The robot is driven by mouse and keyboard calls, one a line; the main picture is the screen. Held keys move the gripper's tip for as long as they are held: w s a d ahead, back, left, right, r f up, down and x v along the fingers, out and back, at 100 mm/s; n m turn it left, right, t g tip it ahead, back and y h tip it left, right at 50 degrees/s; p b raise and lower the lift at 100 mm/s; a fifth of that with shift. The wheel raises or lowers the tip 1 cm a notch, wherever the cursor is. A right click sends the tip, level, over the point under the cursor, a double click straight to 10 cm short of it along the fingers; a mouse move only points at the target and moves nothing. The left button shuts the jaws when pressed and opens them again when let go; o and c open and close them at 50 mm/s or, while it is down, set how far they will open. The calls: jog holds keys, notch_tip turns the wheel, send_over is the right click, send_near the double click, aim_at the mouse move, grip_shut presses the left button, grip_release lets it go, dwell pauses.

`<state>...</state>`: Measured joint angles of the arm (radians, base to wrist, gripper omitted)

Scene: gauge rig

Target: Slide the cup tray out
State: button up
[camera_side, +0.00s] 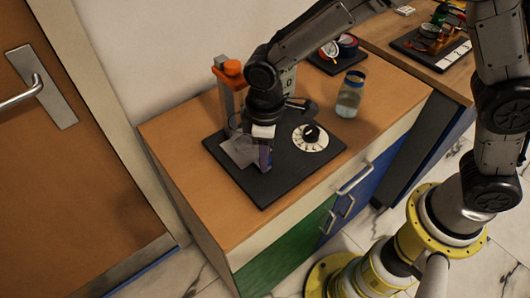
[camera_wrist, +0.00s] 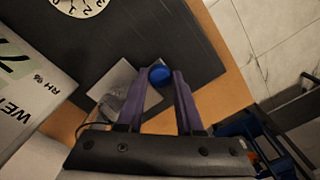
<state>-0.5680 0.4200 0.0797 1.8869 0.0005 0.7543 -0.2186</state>
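The cup tray is a flat light-grey plate (camera_side: 240,150) on the black base board (camera_side: 275,190) of the rig. It also shows in the wrist view (camera_wrist: 112,78). A clear cup (camera_wrist: 111,103) stands on it, faint in the side view and partly hidden by my gripper. A round blue knob (camera_wrist: 160,75) is at the tray's edge. My gripper (camera_side: 265,165) points down at the tray's front side. In the wrist view its two purple fingers (camera_wrist: 161,82) lie against both sides of the knob. The knob is hidden in the side view.
An orange-topped post (camera_side: 232,68) stands behind the tray. A white dial with a black knob (camera_side: 310,136) is to its right. A glass jar with a blue band (camera_side: 350,95) stands further right. The counter (camera_side: 205,190) in front and left of the board is clear.

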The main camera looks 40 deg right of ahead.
grip_shut()
dwell(1.1)
